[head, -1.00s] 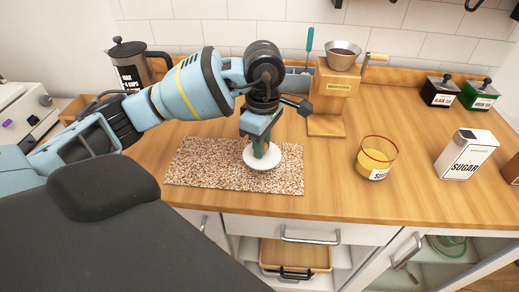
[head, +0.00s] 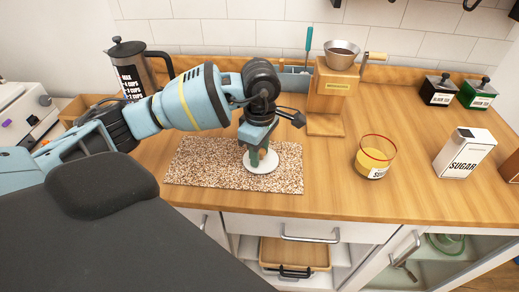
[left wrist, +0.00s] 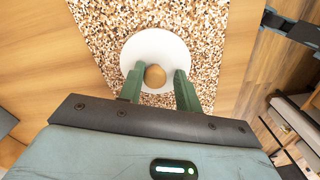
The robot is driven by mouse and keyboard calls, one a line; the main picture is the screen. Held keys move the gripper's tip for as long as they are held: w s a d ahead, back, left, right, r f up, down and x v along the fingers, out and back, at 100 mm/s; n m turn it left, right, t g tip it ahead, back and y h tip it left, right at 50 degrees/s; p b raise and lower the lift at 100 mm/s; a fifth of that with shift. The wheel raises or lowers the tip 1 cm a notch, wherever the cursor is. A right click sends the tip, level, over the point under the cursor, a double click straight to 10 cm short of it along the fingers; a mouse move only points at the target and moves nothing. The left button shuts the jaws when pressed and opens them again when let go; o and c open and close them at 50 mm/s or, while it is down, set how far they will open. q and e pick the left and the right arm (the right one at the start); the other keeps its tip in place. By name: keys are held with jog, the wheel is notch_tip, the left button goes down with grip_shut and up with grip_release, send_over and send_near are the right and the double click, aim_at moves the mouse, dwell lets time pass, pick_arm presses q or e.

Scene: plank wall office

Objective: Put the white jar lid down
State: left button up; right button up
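The white jar lid (head: 262,168) lies flat on the speckled mat (head: 205,165), near its right part. In the left wrist view the lid (left wrist: 155,47) is a white disc with a round wooden knob (left wrist: 155,76). My left gripper (head: 260,160) points down over the lid. Its green fingers (left wrist: 159,82) stand on either side of the knob, parted, with a clear gap on the right side of the knob. The gripper is open. My right gripper is in neither view.
A wooden coffee stand (head: 333,95) is behind the mat, and a French press (head: 133,70) is at the back left. The counter between mat and glass is clear.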

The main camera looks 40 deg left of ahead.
pick_arm(q)
jog(key=shift+o, duration=0.6)
jog(key=shift+r, duration=0.3)
notch_tip(320, 180, up, 12)
jog(key=shift+p, duration=0.35)
jog(key=shift+f, duration=0.15)
